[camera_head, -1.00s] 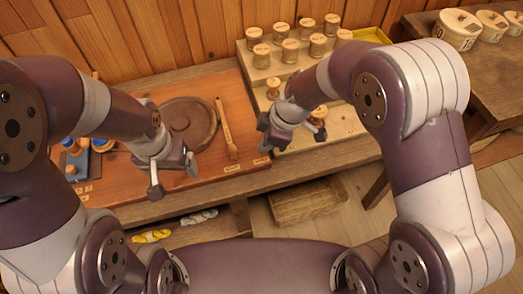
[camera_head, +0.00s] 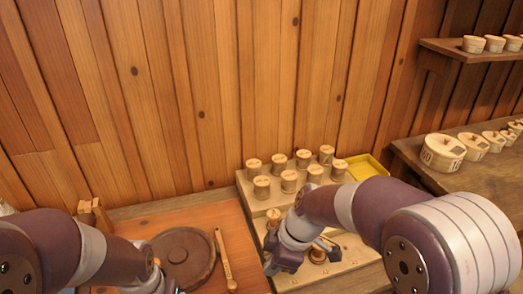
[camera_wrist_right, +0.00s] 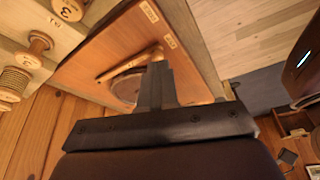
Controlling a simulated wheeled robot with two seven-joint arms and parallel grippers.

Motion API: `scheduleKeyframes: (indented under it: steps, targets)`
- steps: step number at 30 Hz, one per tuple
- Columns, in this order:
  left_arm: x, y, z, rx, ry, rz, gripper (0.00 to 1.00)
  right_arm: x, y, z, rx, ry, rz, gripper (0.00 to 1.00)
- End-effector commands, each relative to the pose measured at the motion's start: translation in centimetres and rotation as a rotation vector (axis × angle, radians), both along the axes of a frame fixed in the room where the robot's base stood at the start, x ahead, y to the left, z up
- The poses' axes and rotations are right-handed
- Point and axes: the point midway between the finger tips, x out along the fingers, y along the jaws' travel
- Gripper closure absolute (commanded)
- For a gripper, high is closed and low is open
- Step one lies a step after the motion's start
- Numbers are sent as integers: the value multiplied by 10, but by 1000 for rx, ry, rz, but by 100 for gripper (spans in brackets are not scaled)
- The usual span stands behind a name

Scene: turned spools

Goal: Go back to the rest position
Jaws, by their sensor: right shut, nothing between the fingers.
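My right gripper (camera_head: 284,266) is shut and empty in the head view, low in the picture at the near left side of the stepped spool rack (camera_head: 345,258). In the right wrist view its fingers (camera_wrist_right: 157,85) are together in front of the orange board, with nothing between them. My left arm comes in from the left. Its wrist (camera_head: 150,280) shows at the bottom edge, left of the right gripper, and its fingertips are cut off. A spool (camera_head: 318,254) stands on the rack close to the right gripper. Several spools also show in the right wrist view (camera_wrist_right: 40,42).
The orange board (camera_head: 215,215) holds a round dark plate (camera_head: 183,255) and a wooden stick (camera_head: 224,262). Round boxes (camera_head: 442,152) stand on a side table at the right. A plank wall closes the back.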

Motion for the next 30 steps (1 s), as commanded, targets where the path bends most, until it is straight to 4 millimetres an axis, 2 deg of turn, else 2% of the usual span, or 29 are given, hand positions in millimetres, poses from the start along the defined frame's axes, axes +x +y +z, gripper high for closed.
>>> scheduleKeyframes:
  steps: [2, 5, 8, 12, 14, 17, 19, 30]
  targets:
    - [0, 0, 0, 0, 0, 0, 17, 1, 0, 0, 2, 17, -59, 100]
    - [0, 0, 0, 0, 0, 0, 17, -3, -10, -9, -25, 88, -313, 100]
    - [0, 0, 3, 0, 0, 0, 17, -22, -40, -14, -92, 162, -699, 100]
    - [0, 0, 13, 0, 0, 0, 17, -58, -97, -9, -144, 202, -1215, 100]
    - [0, 0, 17, 0, 0, 0, 17, -72, -115, -6, -154, 201, -1338, 100]
    - [0, 0, 21, 0, 0, 0, 17, -88, -134, -1, -173, 192, -1384, 100]
    - [0, 0, 23, 0, 0, 0, 17, -85, -139, 3, -163, 187, -1407, 100]
    - [0, 0, 23, 0, 0, 0, 17, -85, -139, 3, -163, 187, -1407, 100]
